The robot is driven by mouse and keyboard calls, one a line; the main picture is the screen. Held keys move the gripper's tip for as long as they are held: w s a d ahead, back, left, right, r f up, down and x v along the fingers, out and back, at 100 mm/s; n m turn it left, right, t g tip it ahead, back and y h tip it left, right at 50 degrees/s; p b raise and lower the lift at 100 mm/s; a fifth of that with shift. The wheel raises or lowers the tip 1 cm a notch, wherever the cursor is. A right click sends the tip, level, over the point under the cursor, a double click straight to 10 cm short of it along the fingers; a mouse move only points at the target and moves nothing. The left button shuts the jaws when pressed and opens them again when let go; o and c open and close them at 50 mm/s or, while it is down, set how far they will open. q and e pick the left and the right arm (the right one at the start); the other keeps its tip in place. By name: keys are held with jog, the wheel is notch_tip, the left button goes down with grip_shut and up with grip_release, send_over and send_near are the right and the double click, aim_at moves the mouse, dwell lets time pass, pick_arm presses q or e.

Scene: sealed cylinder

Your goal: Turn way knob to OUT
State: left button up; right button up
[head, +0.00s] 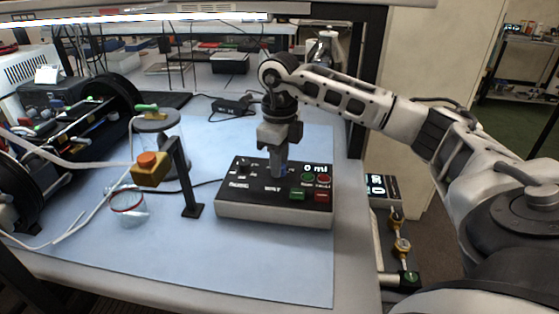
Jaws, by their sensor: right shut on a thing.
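The control box (273,212) lies on the blue mat, with a black top panel and a pale front. My right gripper (278,174) reaches down from above onto the middle of the panel. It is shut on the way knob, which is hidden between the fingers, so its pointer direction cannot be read. Another small dark knob (243,168) sits on the left of the panel. The display (316,168) reads "0 ml". Green and red round controls and green and red square buttons sit at the panel's right. My left gripper is not in view.
A yellow box with an orange button (150,169) and a black post (186,180) stand left of the control box. A clear jar (158,132) is behind them. A black rig (75,125) fills the left. The mat in front (215,255) is clear.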

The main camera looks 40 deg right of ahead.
jog(key=shift+r+n, duration=0.1)
jog(key=shift+n, duration=0.4)
jog(key=o, duration=1)
pick_arm(q)
jog(key=p, duration=0.1)
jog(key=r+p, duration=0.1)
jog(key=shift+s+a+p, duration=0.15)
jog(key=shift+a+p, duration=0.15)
pick_arm(e)
notch_tip(320, 180, up, 16)
